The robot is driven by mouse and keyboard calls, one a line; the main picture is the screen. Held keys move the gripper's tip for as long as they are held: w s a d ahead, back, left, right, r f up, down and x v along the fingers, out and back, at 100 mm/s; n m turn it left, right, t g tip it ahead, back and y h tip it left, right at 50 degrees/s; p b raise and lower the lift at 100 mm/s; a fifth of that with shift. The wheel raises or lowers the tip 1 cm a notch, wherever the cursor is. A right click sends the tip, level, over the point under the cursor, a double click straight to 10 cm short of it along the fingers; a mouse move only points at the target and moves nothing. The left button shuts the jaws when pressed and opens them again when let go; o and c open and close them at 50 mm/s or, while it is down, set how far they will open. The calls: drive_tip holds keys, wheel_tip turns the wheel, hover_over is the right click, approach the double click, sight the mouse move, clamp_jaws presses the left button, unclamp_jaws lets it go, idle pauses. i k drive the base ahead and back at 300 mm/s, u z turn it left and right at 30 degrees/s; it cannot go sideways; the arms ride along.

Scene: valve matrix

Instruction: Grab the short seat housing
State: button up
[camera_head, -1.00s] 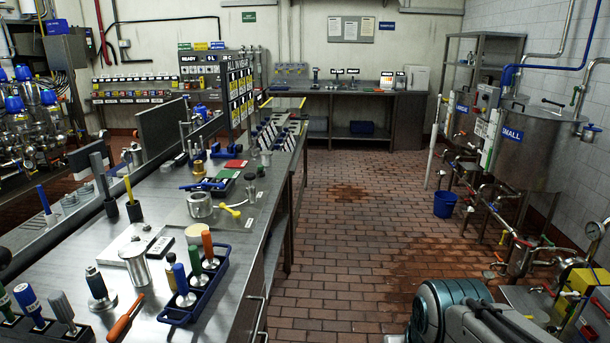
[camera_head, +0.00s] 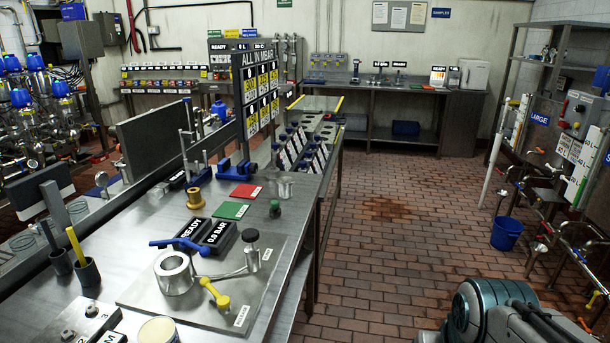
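Several metal parts stand on the long steel bench (camera_head: 120,290), and I cannot tell for sure which is the short seat housing. A thick steel ring-shaped body (camera_head: 174,273) sits on a flat plate (camera_head: 135,292), with a blue-handled part (camera_head: 180,243) and a yellow-handled part (camera_head: 214,293) beside it. Farther back, a small steel cylinder (camera_head: 284,188) stands right of the red mat (camera_head: 246,191). A brass spool-shaped part (camera_head: 195,198) stands left of the green mat (camera_head: 231,210). My gripper is not in view; only part of my arm shows at the lower right.
A blue vise (camera_head: 237,168) and a raised number board (camera_head: 257,90) stand along the bench. Racks of tilted labels (camera_head: 300,152) are farther back. The brick floor (camera_head: 400,230) right of the bench is open. A blue bucket (camera_head: 506,233) stands near the pipes at right.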

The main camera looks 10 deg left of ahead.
sight(285, 183)
drive_tip(key=i, duration=2.95)
drive_tip(key=u, duration=1.75)
